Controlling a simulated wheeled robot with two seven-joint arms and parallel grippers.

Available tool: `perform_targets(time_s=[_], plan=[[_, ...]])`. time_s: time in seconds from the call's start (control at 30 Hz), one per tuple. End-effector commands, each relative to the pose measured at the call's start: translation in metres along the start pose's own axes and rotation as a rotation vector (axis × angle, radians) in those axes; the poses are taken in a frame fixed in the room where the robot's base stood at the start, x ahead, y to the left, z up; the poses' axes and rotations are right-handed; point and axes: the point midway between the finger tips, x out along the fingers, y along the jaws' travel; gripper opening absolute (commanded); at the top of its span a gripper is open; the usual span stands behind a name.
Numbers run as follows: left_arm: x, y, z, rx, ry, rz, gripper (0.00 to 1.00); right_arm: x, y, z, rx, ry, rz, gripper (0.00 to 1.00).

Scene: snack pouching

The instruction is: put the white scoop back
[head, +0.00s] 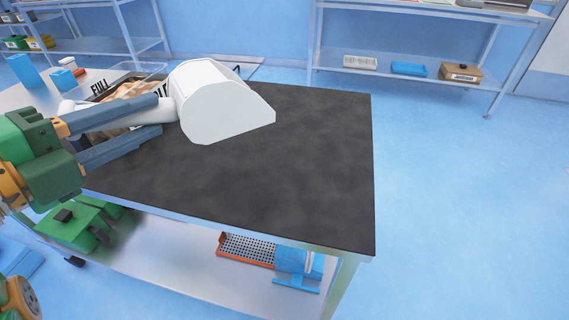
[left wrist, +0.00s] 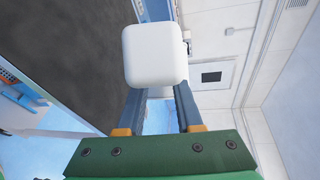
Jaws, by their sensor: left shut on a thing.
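The white scoop (head: 222,104) is held above the left part of the black table top in the head view, its wide head pointing right. My left gripper (head: 160,118) is shut on the scoop's handle, with blue-grey fingers on either side of it. In the left wrist view the scoop (left wrist: 153,55) shows as a white rounded block at the far end of the fingers, and my left gripper (left wrist: 160,105) shows below it. The scoop hides part of a clear bin (head: 125,85) with brown contents behind it. My right gripper is not in view.
The black table top (head: 300,170) is bare to the right of the scoop. A sign reading "FULL" (head: 97,86) lies at the back left, near blue blocks (head: 25,70). A lower shelf holds an orange perforated tray (head: 246,249) and a blue item (head: 298,268). Shelving stands along the back wall.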

Motion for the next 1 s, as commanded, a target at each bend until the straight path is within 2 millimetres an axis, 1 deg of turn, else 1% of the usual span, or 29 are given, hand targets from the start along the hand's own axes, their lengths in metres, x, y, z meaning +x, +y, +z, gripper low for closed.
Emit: perform_targets(time_s=[0.03,0.07,0.17,0.23,0.33,0.37,0.4,0.47,0.53,0.57,0.6,0.7,0.87,0.93,1.0], plan=[[0.0,0.004,-0.001,-0.001,-0.003,-0.002,0.0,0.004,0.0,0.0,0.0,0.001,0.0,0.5],[0.0,0.004,-0.001,-0.001,-0.003,-0.002,0.0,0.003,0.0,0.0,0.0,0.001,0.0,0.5],[0.002,0.0,0.0,-0.005,0.001,0.0,0.0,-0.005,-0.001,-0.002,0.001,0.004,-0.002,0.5],[0.008,-0.003,0.003,-0.009,0.007,0.003,0.0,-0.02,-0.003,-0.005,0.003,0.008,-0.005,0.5],[0.021,0.0,0.009,-0.013,0.003,0.007,0.0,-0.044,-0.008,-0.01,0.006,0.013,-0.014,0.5],[0.031,0.008,0.012,-0.016,0.004,0.005,0.0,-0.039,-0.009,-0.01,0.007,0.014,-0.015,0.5],[0.044,0.015,0.017,-0.013,0.003,0.005,0.0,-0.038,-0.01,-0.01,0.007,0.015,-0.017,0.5],[0.064,0.024,0.025,-0.011,0.001,0.002,0.0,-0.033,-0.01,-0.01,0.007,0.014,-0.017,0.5],[0.086,0.031,0.034,-0.009,0.001,0.002,0.0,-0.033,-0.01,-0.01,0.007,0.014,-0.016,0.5],[0.095,0.038,0.036,-0.009,0.001,0.003,0.0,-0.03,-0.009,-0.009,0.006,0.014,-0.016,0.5],[0.104,0.05,0.039,-0.009,0.0,0.004,0.0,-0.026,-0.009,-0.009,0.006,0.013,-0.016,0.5],[0.123,0.068,0.045,-0.006,-0.001,0.002,0.0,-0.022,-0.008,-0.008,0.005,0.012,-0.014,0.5],[0.138,0.081,0.05,-0.003,-0.002,0.0,0.0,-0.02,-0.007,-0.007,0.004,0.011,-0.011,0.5],[0.144,0.09,0.051,-0.003,-0.002,0.001,0.0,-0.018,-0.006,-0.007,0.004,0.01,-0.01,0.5],[0.146,0.105,0.049,-0.004,-0.002,0.003,0.0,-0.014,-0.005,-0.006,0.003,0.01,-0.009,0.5]])
